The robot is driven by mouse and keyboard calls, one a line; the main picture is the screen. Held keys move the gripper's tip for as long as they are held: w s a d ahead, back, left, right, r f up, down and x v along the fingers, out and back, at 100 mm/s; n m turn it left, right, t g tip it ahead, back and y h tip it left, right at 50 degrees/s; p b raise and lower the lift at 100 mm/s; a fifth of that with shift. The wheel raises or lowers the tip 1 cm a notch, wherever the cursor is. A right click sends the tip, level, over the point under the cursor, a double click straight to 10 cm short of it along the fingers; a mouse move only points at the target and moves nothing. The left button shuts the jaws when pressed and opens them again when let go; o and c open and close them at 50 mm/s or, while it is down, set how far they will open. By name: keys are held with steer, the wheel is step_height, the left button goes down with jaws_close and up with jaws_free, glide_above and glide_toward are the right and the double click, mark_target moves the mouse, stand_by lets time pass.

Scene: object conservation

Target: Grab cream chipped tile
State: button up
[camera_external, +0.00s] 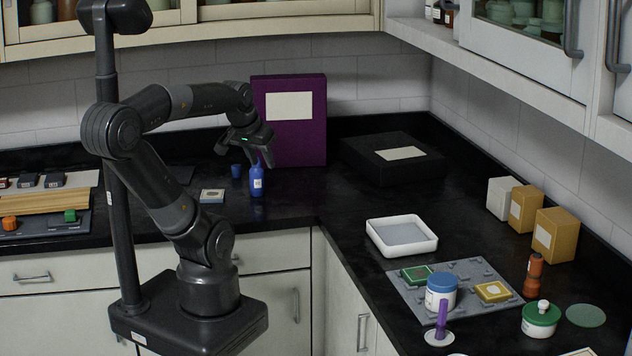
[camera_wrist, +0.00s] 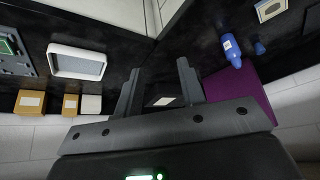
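A small square cream tile (camera_external: 212,196) with a dark-rimmed inset lies flat on the black counter, left of a blue bottle (camera_external: 257,181). It also shows at the top right edge of the wrist view (camera_wrist: 270,9), partly cut off there. I cannot make out a chip at this size. My gripper (camera_external: 247,157) is in the air in front of the purple box, up and to the right of the tile in the external view. Its two fingers are spread apart with nothing between them, as the wrist view shows (camera_wrist: 159,66).
A purple box (camera_external: 290,145) stands behind the bottle, with a small blue cup (camera_external: 237,171) beside it. A flat black box (camera_external: 391,157) lies to the right. A white tray (camera_external: 401,251) and a grey plate (camera_external: 402,289) with tiles and a jar occupy the right counter.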

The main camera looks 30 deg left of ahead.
steer(key=shift+o, duration=0.2)
steer(key=o, duration=1.2)
steer(key=shift+c, duration=0.2)
steer(key=shift+w, duration=0.1)
